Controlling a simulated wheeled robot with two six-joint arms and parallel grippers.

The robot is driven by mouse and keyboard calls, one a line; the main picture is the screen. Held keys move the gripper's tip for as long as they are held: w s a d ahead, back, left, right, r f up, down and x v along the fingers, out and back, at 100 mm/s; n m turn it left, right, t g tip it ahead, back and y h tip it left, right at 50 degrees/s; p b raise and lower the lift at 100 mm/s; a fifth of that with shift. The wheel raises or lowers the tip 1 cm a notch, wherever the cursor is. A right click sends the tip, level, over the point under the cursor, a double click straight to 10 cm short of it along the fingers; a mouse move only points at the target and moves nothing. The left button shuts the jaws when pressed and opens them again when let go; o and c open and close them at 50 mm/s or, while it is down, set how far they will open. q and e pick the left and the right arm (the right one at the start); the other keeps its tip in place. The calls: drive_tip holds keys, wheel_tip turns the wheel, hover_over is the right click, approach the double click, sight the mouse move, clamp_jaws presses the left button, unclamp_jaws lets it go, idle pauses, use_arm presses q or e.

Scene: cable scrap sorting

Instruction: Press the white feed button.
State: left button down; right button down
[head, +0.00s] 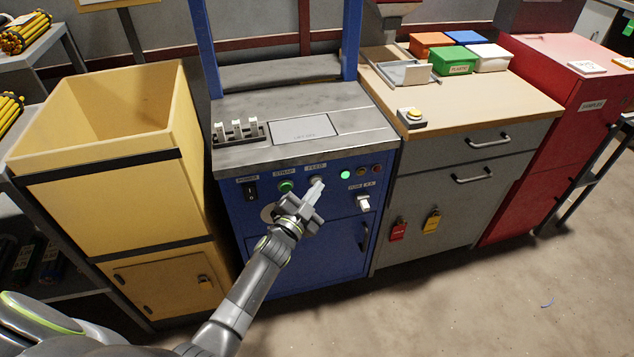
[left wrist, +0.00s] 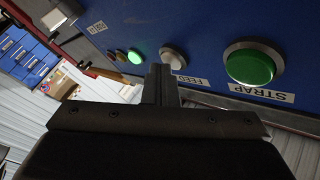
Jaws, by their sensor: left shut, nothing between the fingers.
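The white feed button (head: 317,179) is on the front panel of the blue machine, under the FEED label. In the left wrist view the button (left wrist: 174,58) shows as a pale knob in a metal ring beside the FEED label. My left gripper (head: 315,190) is shut and empty, with its tips pointing at the button. In the left wrist view the fingertips (left wrist: 160,70) are right beside or in front of the button; I cannot tell whether they touch it. My right gripper is not in view.
The green STRAP button (head: 286,186) is just left of the feed button, also large in the left wrist view (left wrist: 250,65). A lit green lamp (head: 345,175) and a selector switch (head: 363,202) are to the right. A yellow bin (head: 100,190) stands left of the blue machine (head: 340,255).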

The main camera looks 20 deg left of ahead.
use_arm(q)
drive_tip(key=shift+s+d+p, duration=0.35)
drive_tip(key=shift+s+d, duration=0.1)
drive_tip(key=shift+s, duration=0.2)
drive_tip(key=s+d, duration=0.1)
drive_tip(key=s+d+p, duration=0.1)
drive_tip(key=s+p, duration=0.1)
drive_tip(key=s, duration=0.1)
drive_tip(key=shift+s+d, duration=0.1)
drive_tip(key=shift+d, duration=0.3)
drive_tip(key=shift+f, duration=0.15)
idle(0.5)
